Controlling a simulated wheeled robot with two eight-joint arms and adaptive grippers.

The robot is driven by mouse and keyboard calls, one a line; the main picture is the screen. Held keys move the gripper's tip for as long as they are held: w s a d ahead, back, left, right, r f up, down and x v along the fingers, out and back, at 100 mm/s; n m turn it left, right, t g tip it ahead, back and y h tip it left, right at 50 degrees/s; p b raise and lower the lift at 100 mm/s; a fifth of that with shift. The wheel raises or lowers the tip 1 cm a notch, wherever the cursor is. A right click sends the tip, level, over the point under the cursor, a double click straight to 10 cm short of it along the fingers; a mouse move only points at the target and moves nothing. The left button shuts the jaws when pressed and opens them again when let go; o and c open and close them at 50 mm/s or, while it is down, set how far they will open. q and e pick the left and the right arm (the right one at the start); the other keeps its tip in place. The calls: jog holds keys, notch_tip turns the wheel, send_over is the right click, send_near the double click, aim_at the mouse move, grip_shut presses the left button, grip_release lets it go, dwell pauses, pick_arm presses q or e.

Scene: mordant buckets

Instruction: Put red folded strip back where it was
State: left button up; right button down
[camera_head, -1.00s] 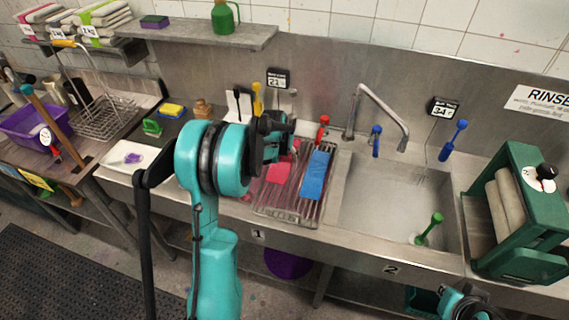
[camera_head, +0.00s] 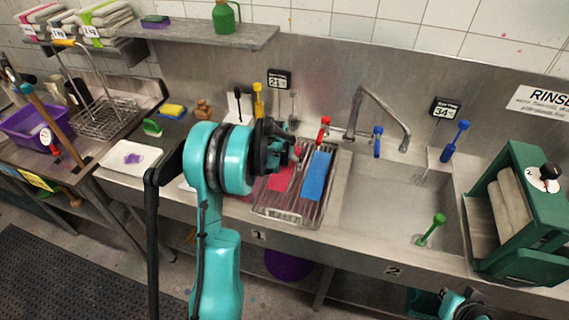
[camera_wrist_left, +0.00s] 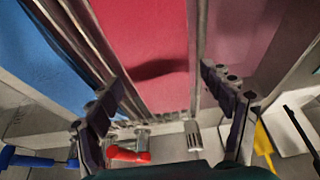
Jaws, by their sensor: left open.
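The red folded strip (camera_head: 282,179) lies on the wire rack (camera_head: 291,217), left of the blue strip (camera_head: 316,176). In the left wrist view the red strip (camera_wrist_left: 145,45) fills the top middle, with a dark shadow across it. The blue strip (camera_wrist_left: 42,58) is on the left there. My left gripper (camera_head: 289,154) is over the rack. Its fingers (camera_wrist_left: 165,98) are spread apart on either side of the red strip, with nothing held; contact with the strip cannot be told. My right arm's end (camera_head: 466,305) is cut off at the bottom right, its fingers unclear.
The sink basin (camera_head: 390,205) is right of the rack, with a faucet (camera_head: 383,104) behind. Red-handled (camera_head: 323,129) and yellow-handled (camera_head: 258,99) tools stand behind the rack. A white tray (camera_head: 113,157) is left. A green wringer (camera_head: 529,225) stands at the right.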

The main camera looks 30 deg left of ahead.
pick_arm(q)
jog(key=shift+r, duration=0.1)
jog(key=shift+r, duration=0.3)
jog(key=p+v, duration=0.3)
jog(key=v, duration=0.9)
jog(key=s+d+r+m+t, duration=0.1)
jog(key=s+d+r, duration=0.6)
jog(key=s+d, duration=0.4)
jog(key=s+d+f+m+t+h, duration=0.1)
jog(key=s+d, duration=0.8)
jog(key=s, duration=0.3)
jog(key=shift+m+t, duration=0.4)
notch_tip(320, 180, down, 9)
jog(key=b, duration=0.8)
jog(key=shift+r+b, duration=0.15)
jog(key=shift+b, duration=0.2)
